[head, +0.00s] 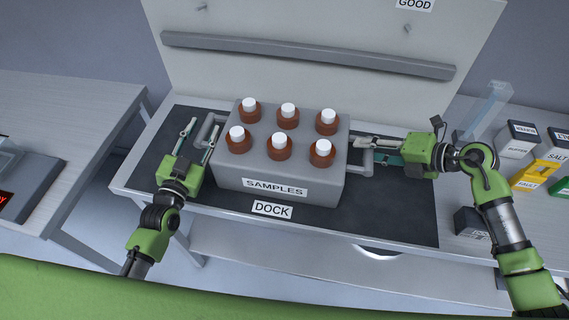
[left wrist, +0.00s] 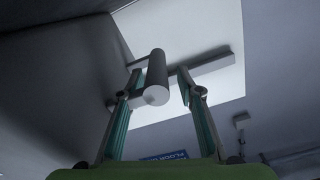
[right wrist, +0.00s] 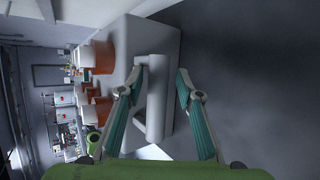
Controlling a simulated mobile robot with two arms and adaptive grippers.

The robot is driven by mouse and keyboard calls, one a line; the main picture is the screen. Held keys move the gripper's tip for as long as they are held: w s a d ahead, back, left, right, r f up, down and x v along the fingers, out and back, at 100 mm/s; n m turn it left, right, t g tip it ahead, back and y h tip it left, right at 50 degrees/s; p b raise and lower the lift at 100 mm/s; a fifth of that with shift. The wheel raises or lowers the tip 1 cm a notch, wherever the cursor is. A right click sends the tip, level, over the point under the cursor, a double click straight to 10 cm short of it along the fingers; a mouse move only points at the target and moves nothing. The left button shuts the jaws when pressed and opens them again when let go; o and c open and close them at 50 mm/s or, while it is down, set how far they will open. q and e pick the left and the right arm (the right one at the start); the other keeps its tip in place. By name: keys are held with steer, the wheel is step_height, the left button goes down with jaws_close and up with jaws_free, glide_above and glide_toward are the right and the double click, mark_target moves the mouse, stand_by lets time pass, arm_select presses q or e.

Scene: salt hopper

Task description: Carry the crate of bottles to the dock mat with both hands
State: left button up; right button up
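The grey crate (head: 225,174), labelled SAMPLES, sits upright on the dark dock mat (head: 400,212), whose front edge bears a DOCK label (head: 273,209). It holds several brown bottles (head: 279,147) with white caps, all upright. My left gripper (head: 201,125) is open at the crate's left handle; in the left wrist view that handle (left wrist: 156,80) lies between the parted fingers. My right gripper (head: 361,150) is open at the right handle; in the right wrist view this handle (right wrist: 156,98) lies between the fingers, with a gap to the right finger.
A wall panel with a grey rail (head: 300,55) stands behind the mat. Small boxes, including a yellow one (head: 535,174), stand at the right, with a dark box (head: 470,222) near the mat's right edge. Another table (head: 65,110) is at the left, across a gap.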

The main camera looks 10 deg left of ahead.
mark_target(197, 144)
arm_select(q)
steer(key=shift+s+d+f, duration=0.15)
steer(key=shift+s+f, duration=0.1)
steer(key=shift+f, duration=0.6)
steer(key=shift+s, duration=0.15)
arm_select(e)
steer(key=shift+w+a, duration=0.1)
arm_select(q)
steer(key=shift+s, duration=0.35)
arm_select(e)
steer(key=shift+f, duration=0.1)
arm_select(q)
steer(key=s, duration=0.3)
steer(key=s+a+r, duration=0.1)
steer(key=s, duration=0.1)
steer(key=shift+s, duration=0.35)
arm_select(e)
steer(key=shift+a, duration=0.15)
arm_select(q)
steer(key=shift+s+r, duration=0.15)
steer(key=shift+s, duration=0.2)
steer(key=shift+r, duration=0.1)
arm_select(e)
steer(key=v, duration=1.2)
arm_select(q)
steer(key=shift+s, duration=0.15)
